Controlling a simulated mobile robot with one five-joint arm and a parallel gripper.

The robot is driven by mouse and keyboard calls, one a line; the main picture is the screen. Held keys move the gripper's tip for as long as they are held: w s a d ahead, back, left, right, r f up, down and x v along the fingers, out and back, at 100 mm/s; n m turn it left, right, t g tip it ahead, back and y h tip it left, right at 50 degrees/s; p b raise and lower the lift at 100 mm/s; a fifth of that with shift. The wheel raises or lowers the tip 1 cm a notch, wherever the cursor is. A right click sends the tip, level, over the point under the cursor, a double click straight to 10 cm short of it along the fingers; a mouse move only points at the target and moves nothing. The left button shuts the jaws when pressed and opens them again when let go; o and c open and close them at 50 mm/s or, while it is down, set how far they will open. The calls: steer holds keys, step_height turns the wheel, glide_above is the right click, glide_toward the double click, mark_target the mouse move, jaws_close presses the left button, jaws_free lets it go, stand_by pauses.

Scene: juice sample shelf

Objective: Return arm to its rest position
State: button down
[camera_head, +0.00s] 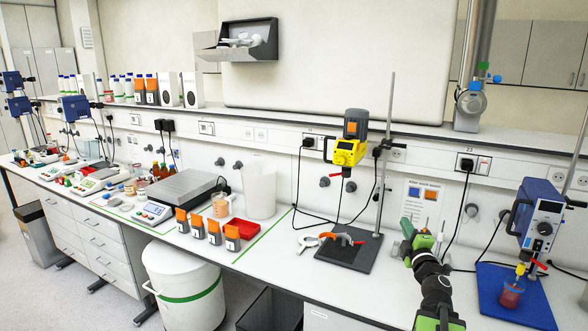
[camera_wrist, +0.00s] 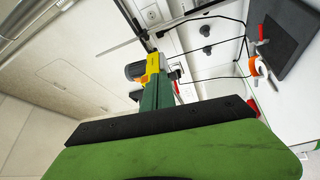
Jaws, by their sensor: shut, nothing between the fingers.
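My green and black gripper (camera_head: 410,230) is raised over the right part of the bench in the head view, in front of the back wall panel. In the wrist view the green fingers (camera_wrist: 156,92) are together with nothing held between them. The green gripper body fills the bottom of that view. My black arm comes up from the lower edge of the head view.
A yellow stirrer (camera_head: 347,151) stands on a dark plate with a tall rod, left of my gripper. A blue stirrer (camera_head: 541,217) over a beaker with red liquid (camera_head: 512,290) stands to the right. Dark-labelled sample bottles (camera_head: 214,232) line the bench edge, beside a red tray (camera_head: 243,228).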

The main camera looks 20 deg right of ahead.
steer(key=w+a+f+m+g, duration=0.1)
steer(key=w+a+m, duration=0.1)
steer(key=w+a, duration=0.35)
steer(key=w+a+f+m, duration=0.1)
steer(key=w+a+m, duration=0.15)
steer(key=a, duration=0.55)
steer(key=w+a+f+m+g+y, duration=0.1)
steer(key=a+f+m+g, duration=0.45)
steer(key=a+f, duration=0.9)
steer(key=s+a+f+m+g+y, duration=0.1)
steer(key=s+a+f+g+y, duration=0.1)
steer(key=s+a+f+g, duration=0.3)
steer(key=s+a+f+m+g+y, duration=0.2)
steer(key=s+a+f+g, duration=0.4)
steer(key=s, duration=0.8)
steer(key=shift+s+a+g, duration=0.3)
steer(key=shift+a+g, duration=0.45)
steer(key=shift+a, duration=0.05)
steer(key=shift+f, duration=0.1)
